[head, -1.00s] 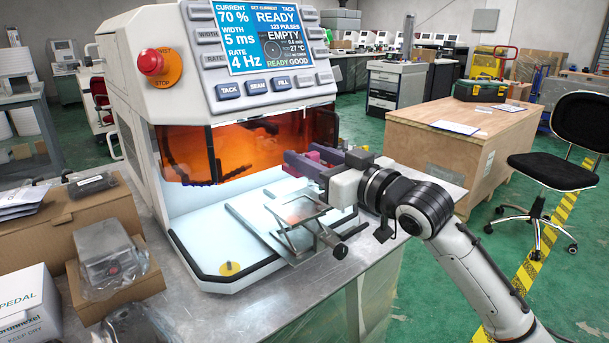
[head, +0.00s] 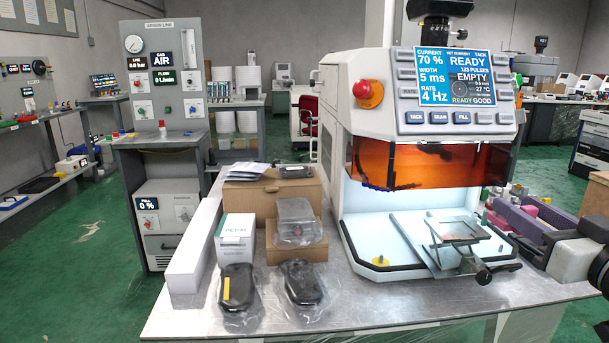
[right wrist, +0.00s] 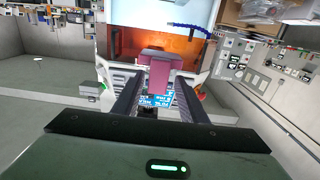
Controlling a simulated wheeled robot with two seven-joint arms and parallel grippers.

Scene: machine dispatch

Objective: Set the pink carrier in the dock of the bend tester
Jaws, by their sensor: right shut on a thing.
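My right gripper (head: 510,220) is at the right of the head view, beside the front right of the white machine with the orange window. It is shut on the pink carrier (right wrist: 158,72). In the right wrist view the carrier is a dusky pink block with a greyish top, held between the two dark fingers. In the head view only small pink parts (head: 497,221) show around the fingers. The carrier is held up at the machine's side, apart from its stage. I cannot make out a bend tester or its dock. My left gripper is not in view.
The white machine (head: 420,150) has a tilting metal stage (head: 455,230) with a knob in front. Cardboard boxes (head: 270,195), a white box (head: 235,235) and bagged pedals (head: 302,285) crowd the bench's left. A gas panel cabinet (head: 165,120) stands behind left. The bench's front edge (head: 400,315) is clear.

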